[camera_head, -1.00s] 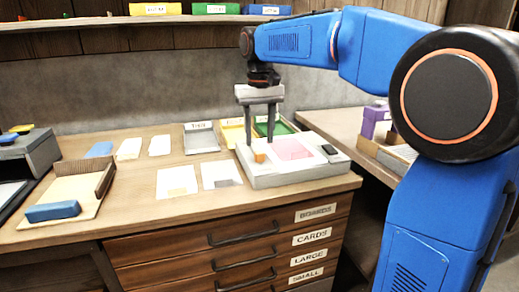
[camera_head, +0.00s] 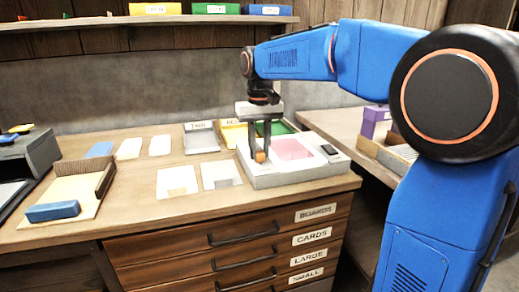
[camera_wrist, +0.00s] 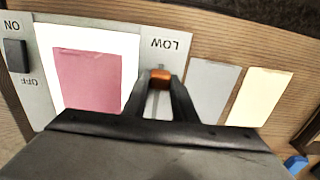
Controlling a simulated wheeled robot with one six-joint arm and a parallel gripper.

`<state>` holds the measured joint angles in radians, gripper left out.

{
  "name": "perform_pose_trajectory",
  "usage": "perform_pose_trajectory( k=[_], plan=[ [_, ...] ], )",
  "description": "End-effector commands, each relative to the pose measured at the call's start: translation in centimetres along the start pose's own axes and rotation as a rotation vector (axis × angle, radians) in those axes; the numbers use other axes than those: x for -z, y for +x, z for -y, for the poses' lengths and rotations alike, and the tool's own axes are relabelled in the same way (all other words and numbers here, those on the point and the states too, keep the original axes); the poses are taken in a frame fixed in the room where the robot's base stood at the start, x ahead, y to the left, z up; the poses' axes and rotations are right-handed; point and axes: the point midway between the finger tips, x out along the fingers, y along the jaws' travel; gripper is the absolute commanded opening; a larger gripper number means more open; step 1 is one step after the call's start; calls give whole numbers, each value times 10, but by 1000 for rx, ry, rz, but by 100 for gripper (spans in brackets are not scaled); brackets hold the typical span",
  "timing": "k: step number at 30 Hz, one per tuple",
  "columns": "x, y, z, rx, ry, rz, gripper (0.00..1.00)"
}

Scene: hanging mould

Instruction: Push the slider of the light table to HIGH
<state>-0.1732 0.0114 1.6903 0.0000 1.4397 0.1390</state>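The light table (camera_head: 262,178) is a pale grey slab near the table's right front corner. Its bright panel bears a pink sheet (camera_head: 292,149), also seen in the wrist view (camera_wrist: 88,80). The orange slider (camera_head: 260,156) is on its left part; in the wrist view the slider (camera_wrist: 160,78) is near the LOW label (camera_wrist: 165,43), which reads upside down. My gripper (camera_head: 259,152) points down at the slider, with its fingers close together on either side of the knob, shut on it. The HIGH marking is not visible; my gripper covers the track's other end.
A dark ON/OFF switch (camera_head: 331,149) is on the light table's right side. Pale cards (camera_head: 220,173) lie to its left, and labelled trays (camera_head: 200,138) stand behind. A wooden board with a blue block (camera_head: 52,211) is at the far left.

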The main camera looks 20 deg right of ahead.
Motion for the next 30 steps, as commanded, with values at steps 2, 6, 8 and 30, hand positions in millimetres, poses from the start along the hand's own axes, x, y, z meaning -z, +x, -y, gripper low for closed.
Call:
perform_pose_trajectory(
  k=[2,6,8,30],
  plan=[
    [1,0,0,0,0,0,0],
    [15,0,0,0,1,1,0],
    [24,0,0,0,1,1,0],
    [76,-2,0,0,0,-7,0]
  ],
)
